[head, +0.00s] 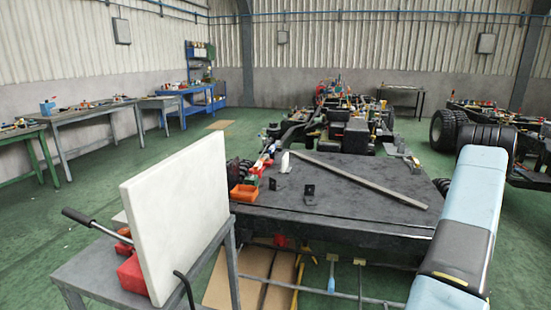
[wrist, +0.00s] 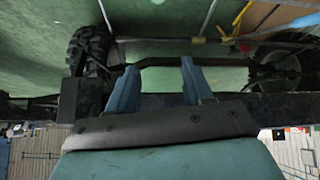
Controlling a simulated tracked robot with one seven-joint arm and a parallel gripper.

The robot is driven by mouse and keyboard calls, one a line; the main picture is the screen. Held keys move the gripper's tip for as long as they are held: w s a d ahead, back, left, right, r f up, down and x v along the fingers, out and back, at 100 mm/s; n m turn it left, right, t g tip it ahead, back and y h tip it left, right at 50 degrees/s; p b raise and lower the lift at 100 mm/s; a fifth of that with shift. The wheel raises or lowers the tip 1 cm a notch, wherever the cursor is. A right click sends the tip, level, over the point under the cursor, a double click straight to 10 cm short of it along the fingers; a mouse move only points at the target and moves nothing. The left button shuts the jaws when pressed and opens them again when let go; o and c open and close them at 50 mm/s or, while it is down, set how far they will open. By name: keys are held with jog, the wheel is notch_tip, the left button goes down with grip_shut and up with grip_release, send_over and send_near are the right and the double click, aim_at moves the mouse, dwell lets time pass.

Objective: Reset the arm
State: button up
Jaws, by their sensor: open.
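My gripper (wrist: 158,82) shows in the wrist view as two blue fingers standing well apart. It is open, and nothing is between the fingers except a dark bar and green floor seen beyond them. The gripper itself cannot be made out there.
A dark chassis deck (head: 330,205) lies ahead, with a flat bar (head: 360,180), black brackets (head: 309,194) and an orange bin (head: 244,192) on it. A white panel (head: 178,220) stands upright on a grey cart (head: 110,278) at front left. Workbenches line the left wall.

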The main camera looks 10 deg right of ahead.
jog(key=w+a+r, duration=0.2)
jog(key=w+r, duration=0.1)
jog(key=r, duration=0.4)
jog(key=w+a+r+h, duration=0.1)
jog(key=w+a+r, duration=0.2)
jog(key=r, duration=0.4)
jog(key=w+a+r, duration=0.2)
jog(key=r, duration=0.5)
jog(key=a+r+g, duration=0.1)
jog(key=a+r, duration=1.3)
jog(key=r, duration=0.3)
jog(key=s+a+r, duration=0.4)
jog(key=a+r, duration=0.2)
jog(key=a, duration=0.2)
jog(key=s+a+r, duration=0.5)
jog(key=a, duration=0.2)
jog(key=s+a+r+n+y, duration=0.1)
jog(key=s+a+r+y, duration=0.1)
jog(key=s+a, duration=0.5)
jog(key=s+a+r+n+y, duration=0.1)
jog(key=s+a+r, duration=0.1)
jog(key=s+a, duration=0.5)
jog(key=shift+s+y, duration=0.4)
jog(key=shift+s, duration=0.85)
